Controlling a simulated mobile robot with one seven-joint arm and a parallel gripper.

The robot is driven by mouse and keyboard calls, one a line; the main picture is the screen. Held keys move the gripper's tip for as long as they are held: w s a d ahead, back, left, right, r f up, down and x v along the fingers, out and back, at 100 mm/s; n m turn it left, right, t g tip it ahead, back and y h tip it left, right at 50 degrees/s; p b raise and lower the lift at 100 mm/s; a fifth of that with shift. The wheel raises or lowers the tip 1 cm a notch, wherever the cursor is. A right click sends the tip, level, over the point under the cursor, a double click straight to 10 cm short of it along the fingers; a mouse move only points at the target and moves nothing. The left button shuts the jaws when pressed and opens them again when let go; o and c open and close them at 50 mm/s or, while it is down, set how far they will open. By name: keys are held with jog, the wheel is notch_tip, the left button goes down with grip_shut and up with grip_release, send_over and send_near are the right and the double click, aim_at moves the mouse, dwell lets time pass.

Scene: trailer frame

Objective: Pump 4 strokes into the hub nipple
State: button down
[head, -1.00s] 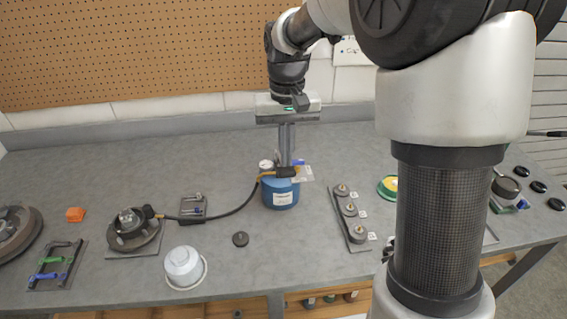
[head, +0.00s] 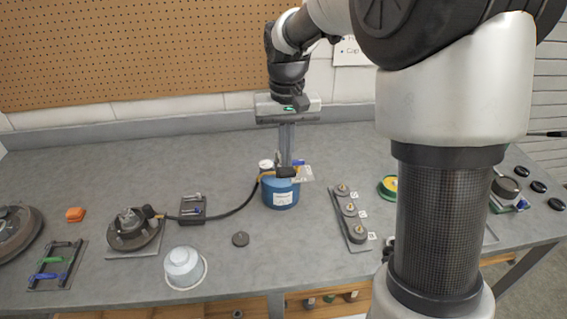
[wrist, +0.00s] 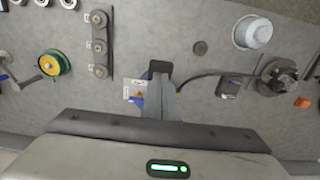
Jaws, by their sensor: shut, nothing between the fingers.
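The pump is a blue canister (head: 281,194) with a black and orange top part (head: 286,172), standing on the bench in the head view. A black hose (head: 238,209) runs left from it to the hub (head: 133,230). The hose end lies at the hub's edge; whether it sits on the nipple is too small to tell. My gripper (head: 285,163) points down over the pump, fingers shut and empty, tips at or just above its top; contact is unclear. In the wrist view my gripper (wrist: 160,72) hides most of the pump. A white tag (wrist: 134,89) shows beside it.
Left are a drum (head: 16,233), an orange block (head: 75,214) and a rack with blue and green clips (head: 55,262). A white cup (head: 183,265) and dark puck (head: 240,239) lie in front. A tray of round pieces (head: 350,213) stands right of the pump.

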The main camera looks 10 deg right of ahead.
aim_at(287, 170)
jog(key=shift+f, duration=0.2)
jog(key=shift+f+b, duration=0.35)
jog(key=shift+s+f+b, duration=0.2)
jog(key=shift+f+b, duration=0.2)
jog(key=shift+f, duration=0.15)
jog(key=shift+s+f+b, duration=0.2)
jog(key=shift+f+b, duration=0.15)
jog(key=shift+f, duration=0.25)
jog(key=shift+s+f+b, duration=0.25)
jog(key=shift+f+b, duration=0.55)
jog(key=shift+f, duration=0.3)
jog(key=shift+f+b, duration=0.75)
jog(key=shift+f, duration=0.45)
